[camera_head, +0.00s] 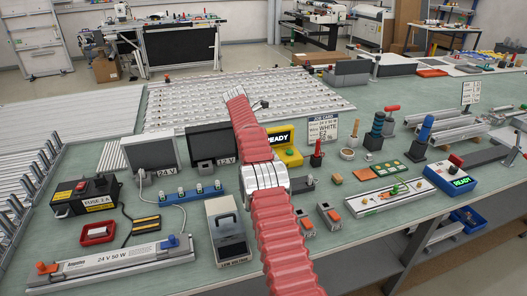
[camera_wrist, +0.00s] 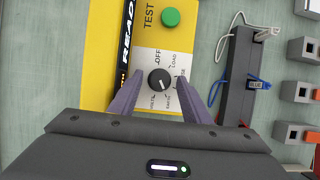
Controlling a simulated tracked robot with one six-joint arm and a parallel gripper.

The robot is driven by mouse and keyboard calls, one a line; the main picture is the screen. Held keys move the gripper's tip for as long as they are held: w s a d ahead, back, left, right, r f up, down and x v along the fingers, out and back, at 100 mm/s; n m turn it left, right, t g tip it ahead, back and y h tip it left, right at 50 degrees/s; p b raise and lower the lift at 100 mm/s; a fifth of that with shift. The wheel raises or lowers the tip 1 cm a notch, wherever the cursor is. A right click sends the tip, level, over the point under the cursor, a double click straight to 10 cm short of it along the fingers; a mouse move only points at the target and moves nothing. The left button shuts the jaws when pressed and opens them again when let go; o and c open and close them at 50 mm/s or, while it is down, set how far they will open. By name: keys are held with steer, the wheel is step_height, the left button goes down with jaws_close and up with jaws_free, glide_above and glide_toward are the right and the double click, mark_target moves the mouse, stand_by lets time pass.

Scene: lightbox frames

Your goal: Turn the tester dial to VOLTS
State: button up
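The yellow tester (camera_wrist: 98,60) fills the upper left of the wrist view, with a black "READY" display and a green TEST button (camera_wrist: 171,17). Its round black dial (camera_wrist: 160,80) sits on a white label plate with a white pointer line. OFF and LOAD are readable around it. The other labels are small or partly hidden, so I cannot tell which mark the pointer is at. My gripper (camera_wrist: 160,77) is open, one purple-grey finger on each side of the dial, with gaps visible. In the head view the tester (camera_head: 293,157) stands partly behind my arm; the dial and gripper are hidden there.
A dark grey block (camera_wrist: 237,75) with a blue-tagged lead stands right of the tester. Grey sockets (camera_wrist: 304,48) line the right edge.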

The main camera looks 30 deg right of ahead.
steer(key=shift+r, duration=0.1)
steer(key=shift+w+a+r, duration=0.1)
steer(key=shift+a+r, duration=0.1)
steer(key=shift+r, duration=0.15)
steer(key=w+a, duration=0.1)
steer(key=a, duration=0.3)
steer(key=w+a, duration=0.1)
steer(key=a, duration=0.2)
steer(key=w+a, duration=0.1)
steer(key=a, duration=0.3)
steer(key=shift+a, duration=0.3)
